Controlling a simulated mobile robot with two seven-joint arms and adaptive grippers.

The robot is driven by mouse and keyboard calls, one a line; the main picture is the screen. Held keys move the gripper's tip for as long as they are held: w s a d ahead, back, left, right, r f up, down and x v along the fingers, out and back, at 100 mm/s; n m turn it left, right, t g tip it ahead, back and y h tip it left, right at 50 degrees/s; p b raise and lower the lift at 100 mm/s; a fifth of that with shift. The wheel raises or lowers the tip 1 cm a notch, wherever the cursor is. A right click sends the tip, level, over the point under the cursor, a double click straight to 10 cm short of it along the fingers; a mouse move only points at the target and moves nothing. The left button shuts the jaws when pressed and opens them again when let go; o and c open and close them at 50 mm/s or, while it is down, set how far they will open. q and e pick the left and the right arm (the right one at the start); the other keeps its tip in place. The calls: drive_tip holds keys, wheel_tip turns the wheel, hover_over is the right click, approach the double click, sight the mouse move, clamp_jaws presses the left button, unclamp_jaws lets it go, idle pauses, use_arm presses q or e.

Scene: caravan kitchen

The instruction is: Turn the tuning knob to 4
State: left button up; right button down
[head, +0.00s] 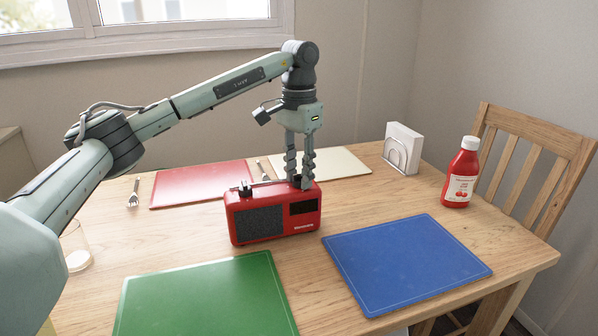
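A red radio (272,215) stands upright on the wooden table, with a dark speaker grille on its left front and a dark display (303,207) on its right front. A small dark knob (245,188) shows on its top left. My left gripper (300,182) points straight down with its fingertips at the top right of the radio. A narrow gap shows between its fingers higher up. Dark parts merge at the tips, so I cannot tell whether they hold a knob there. The tuning scale and any numbers are too small to read. My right gripper is out of view.
Red (203,184), cream (335,164), green (207,300) and blue (405,262) placemats surround the radio. A ketchup bottle (461,177) and napkin holder (402,148) stand at right, a glass (76,248) at left. A chair (535,150) stands beyond the right edge.

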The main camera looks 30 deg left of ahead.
sight(299, 175)
use_arm(q)
drive_tip(key=shift+o, duration=1.1)
drive_tip(key=shift+r, duration=0.1)
wheel_tip(299, 175, up, 12)
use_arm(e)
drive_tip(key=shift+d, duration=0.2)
